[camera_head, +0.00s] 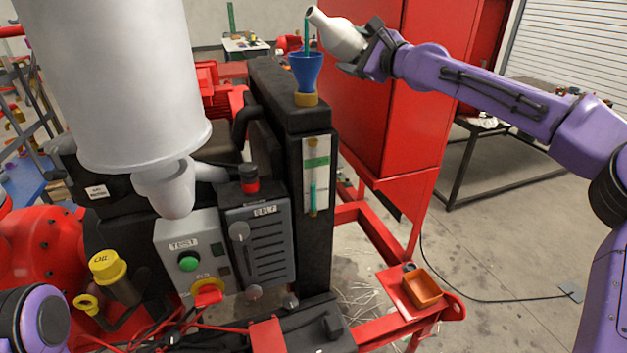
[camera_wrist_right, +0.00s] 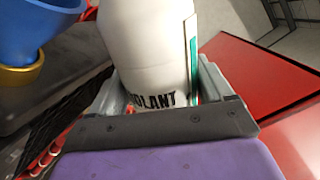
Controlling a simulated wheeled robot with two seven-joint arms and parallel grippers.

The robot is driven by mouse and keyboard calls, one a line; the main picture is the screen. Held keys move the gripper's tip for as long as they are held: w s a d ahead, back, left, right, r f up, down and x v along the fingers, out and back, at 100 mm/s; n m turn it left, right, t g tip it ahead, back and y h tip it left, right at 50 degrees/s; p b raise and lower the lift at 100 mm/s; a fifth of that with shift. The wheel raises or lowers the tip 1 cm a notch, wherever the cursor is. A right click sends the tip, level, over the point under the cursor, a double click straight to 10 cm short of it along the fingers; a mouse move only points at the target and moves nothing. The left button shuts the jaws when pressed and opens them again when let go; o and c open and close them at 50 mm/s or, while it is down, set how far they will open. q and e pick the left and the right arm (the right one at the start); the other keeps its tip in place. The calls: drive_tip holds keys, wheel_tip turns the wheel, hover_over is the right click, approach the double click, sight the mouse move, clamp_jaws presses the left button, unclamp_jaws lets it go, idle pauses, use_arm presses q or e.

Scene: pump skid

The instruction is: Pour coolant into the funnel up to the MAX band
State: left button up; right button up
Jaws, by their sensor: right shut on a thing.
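My right gripper (camera_head: 362,52) is shut on the white coolant bottle (camera_head: 336,36) and holds it tilted, mouth to the upper left, above the blue funnel (camera_head: 306,70). A thin green stream (camera_head: 308,38) runs from the mouth down into the funnel. The funnel stands in a yellow collar (camera_head: 306,99) on the black tank (camera_head: 290,110). The sight gauge (camera_head: 317,197) on the tank has a green band (camera_head: 316,162) near its top. Its teal column (camera_head: 312,197) ends below that band. In the right wrist view the bottle (camera_wrist_right: 145,45) shows part of its COOLANT lettering. My left gripper is out of view.
A red cabinet (camera_head: 350,90) stands close behind the bottle. A large white cylinder (camera_head: 115,80) fills the left. A control box with a green button (camera_head: 189,261) and an orange tray (camera_head: 422,288) sit lower down.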

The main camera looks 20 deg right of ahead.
sight(361, 35)
drive_tip(key=shift+d+r+n, duration=0.15)
drive_tip(key=shift+r+n, duration=0.15)
drive_tip(key=shift+r, duration=0.05)
idle(0.8)
drive_tip(key=shift+d+r, duration=0.1)
drive_tip(key=shift+d+r+n, duration=0.2)
drive_tip(key=shift+r+n, duration=0.15)
drive_tip(key=shift+n, duration=0.35)
idle(0.9)
drive_tip(key=shift+w+d+r+n, duration=0.15)
drive_tip(key=shift+d+r+n, duration=0.1)
drive_tip(key=shift+r+n, duration=0.6)
idle(2.7)
idle(1.6)
